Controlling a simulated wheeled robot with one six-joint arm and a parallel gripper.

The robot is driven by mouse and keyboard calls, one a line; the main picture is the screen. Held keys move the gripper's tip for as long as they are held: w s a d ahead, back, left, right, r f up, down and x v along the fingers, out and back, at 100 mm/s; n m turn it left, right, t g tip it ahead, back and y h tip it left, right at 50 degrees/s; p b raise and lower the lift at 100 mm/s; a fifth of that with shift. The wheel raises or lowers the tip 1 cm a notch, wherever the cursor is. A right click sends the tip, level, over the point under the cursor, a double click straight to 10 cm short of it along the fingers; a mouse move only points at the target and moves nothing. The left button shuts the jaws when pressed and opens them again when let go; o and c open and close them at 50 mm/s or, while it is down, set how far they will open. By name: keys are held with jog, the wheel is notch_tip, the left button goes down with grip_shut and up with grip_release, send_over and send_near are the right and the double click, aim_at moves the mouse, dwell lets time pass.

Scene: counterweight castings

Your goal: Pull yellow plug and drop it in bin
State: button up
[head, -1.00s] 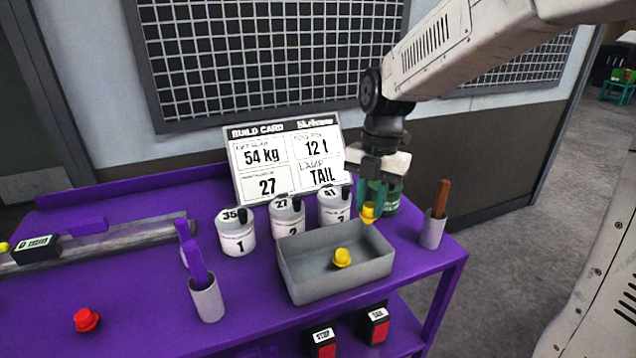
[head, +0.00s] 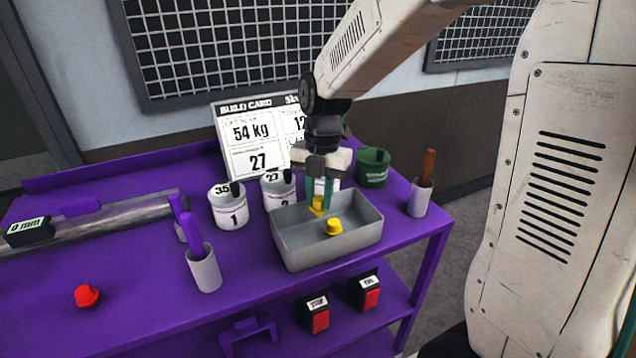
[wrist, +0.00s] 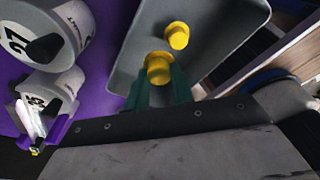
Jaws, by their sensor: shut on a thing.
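My gripper (head: 319,206) is shut on a yellow plug (head: 317,203), with green fingers on either side of it. It holds the plug over the grey bin (head: 290,255), near the bin's back side; the exact height above the floor is hard to tell. The held plug also shows in the wrist view (wrist: 158,70) between the fingertips. A second yellow plug (head: 334,227) lies inside the bin, and it shows in the wrist view (wrist: 177,36) just beyond the held one.
White numbered canisters (head: 229,207) stand behind and left of the bin. A green cup (head: 373,168) and a grey holder with a brown handle (head: 419,197) stand to the right. A red plug (head: 87,296) lies on the purple table (head: 150,290) at the left.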

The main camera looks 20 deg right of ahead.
aim_at(320, 195)
jog(key=shift+f, duration=0.45)
jog(key=o, duration=1)
jog(key=shift+o, duration=0.2)
jog(key=shift+r, duration=0.1)
jog(key=r, duration=0.7)
jog(key=shift+w+d+r, duration=0.25)
jog(key=shift+w+d, duration=0.15)
